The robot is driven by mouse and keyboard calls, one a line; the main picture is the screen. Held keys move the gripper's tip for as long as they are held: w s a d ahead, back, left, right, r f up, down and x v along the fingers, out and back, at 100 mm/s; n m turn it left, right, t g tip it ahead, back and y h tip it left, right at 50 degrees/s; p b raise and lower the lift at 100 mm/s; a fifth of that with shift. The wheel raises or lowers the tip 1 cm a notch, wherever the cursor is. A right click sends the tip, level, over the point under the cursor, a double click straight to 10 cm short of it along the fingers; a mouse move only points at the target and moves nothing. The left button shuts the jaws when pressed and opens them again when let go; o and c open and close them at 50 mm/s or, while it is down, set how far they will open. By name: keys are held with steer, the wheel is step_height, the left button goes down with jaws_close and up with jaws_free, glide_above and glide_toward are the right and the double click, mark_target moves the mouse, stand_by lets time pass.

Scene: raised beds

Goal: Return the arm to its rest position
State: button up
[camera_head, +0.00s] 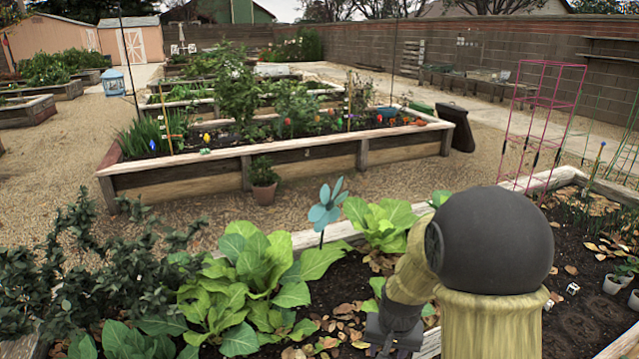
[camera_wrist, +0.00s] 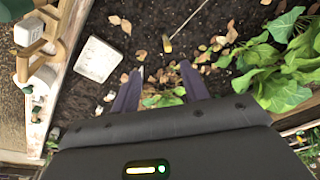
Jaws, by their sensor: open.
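My gripper (camera_wrist: 160,80) shows in the wrist view with its two dark purple fingers spread apart. Nothing is between them but soil, dry leaves and a small green plant beyond the tips. In the head view my arm (camera_head: 495,245) rises at the lower right, with a big dark rounded joint. It bends left and down over the near bed.
The near raised bed holds leafy plants (camera_head: 250,275) and a blue pinwheel (camera_head: 326,210). A pale square slab (camera_wrist: 97,59) lies on its soil. Beyond are another planted bed (camera_head: 200,180), a potted plant (camera_head: 264,182) and a pink trellis (camera_head: 540,120).

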steer(key=s+r+n, duration=0.3)
steer(key=s+r, duration=0.3)
steer(key=s, duration=0.6)
step_height(320, 180, up, 26)
steer(key=p, duration=2.6)
steer(key=shift+d+f+t, duration=0.2)
steer(key=shift+t, duration=0.1)
steer(key=shift+w, duration=0.15)
steer(key=shift+c, duration=1)
